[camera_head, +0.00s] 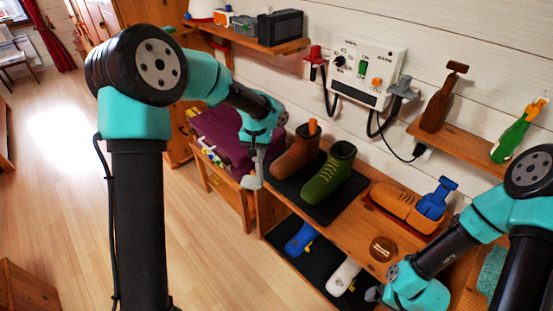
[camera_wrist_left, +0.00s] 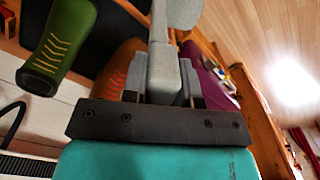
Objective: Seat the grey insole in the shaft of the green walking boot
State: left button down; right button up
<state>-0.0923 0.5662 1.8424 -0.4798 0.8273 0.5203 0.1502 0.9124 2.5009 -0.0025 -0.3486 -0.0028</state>
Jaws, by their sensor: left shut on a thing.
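The green walking boot (camera_head: 328,175) stands upright on a dark mat on the wooden bench, with its shaft opening facing up. It also shows at the upper left of the left wrist view (camera_wrist_left: 62,42). My left gripper (camera_head: 256,150) is shut on the grey insole (camera_head: 252,178), left of both boots and apart from them. In the left wrist view the insole (camera_wrist_left: 175,45) stands out lengthwise from between the fingers. My right gripper (camera_head: 374,293) is low by the bench's front edge, partly hidden by its own arm; its jaws are unclear.
A brown boot (camera_head: 293,157) with an orange piece in its shaft stands between my left gripper and the green boot. A tan shoe (camera_head: 393,202) and a blue object (camera_head: 437,198) lie on a tray to the right. A round brown tin (camera_head: 383,248) sits nearer the front.

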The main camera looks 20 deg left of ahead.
pick_arm(q)
jog(key=s+a+r+m, duration=0.2)
jog(key=a+m, duration=0.3)
jog(key=a, duration=0.7)
jog(key=s+a+r+m, duration=0.2)
jog(key=a+m, duration=0.3)
jog(key=a, duration=0.7)
jog(key=s+a+r+m, duration=0.1)
jog(key=a+r+m, duration=0.3)
jog(key=a, duration=0.8)
jog(key=shift+s+a+m, duration=0.15)
jog(key=shift+s+m, duration=0.25)
jog(key=shift+m, duration=0.1)
